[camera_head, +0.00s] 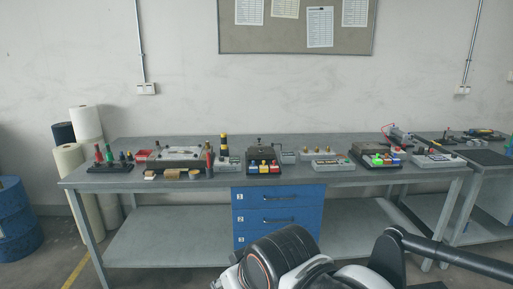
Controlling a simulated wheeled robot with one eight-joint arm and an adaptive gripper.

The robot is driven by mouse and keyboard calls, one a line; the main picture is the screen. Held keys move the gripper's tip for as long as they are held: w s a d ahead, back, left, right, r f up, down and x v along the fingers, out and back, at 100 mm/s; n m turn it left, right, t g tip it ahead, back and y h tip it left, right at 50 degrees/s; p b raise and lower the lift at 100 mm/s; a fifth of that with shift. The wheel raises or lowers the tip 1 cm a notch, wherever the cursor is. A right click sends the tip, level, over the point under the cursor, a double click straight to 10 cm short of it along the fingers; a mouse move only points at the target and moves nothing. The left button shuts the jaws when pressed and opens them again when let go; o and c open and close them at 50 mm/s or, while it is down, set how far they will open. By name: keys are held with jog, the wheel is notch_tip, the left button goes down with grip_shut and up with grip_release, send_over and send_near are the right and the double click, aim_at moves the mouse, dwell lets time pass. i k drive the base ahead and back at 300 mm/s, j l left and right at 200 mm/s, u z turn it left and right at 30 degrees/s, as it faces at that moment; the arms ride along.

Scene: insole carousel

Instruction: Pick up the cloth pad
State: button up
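A workbench (330,182) stands against the wall. A small tan flat piece (173,174) lies near its front edge on the left half and may be the cloth pad. A paler small piece (150,175) lies just left of it. Both are too small to tell for sure which is cloth. Parts of my arm show at the bottom centre and right, in front of the bench and well apart from these pieces. My gripper's fingers do not show.
A plate-topped fixture (176,156) stands just behind the small pieces. Coloured bottles (98,153) stand left, and a bottle (209,160) stands right. Devices with coloured buttons (263,162) fill the middle. Blue drawers (278,215) hang below. The bench's front left corner is clear.

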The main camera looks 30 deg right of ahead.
aim_at(150, 175)
jog(key=i+j, duration=0.2)
jog(key=i, duration=1.1)
jog(key=i+j+u, duration=0.15)
jog(key=i, duration=1.2)
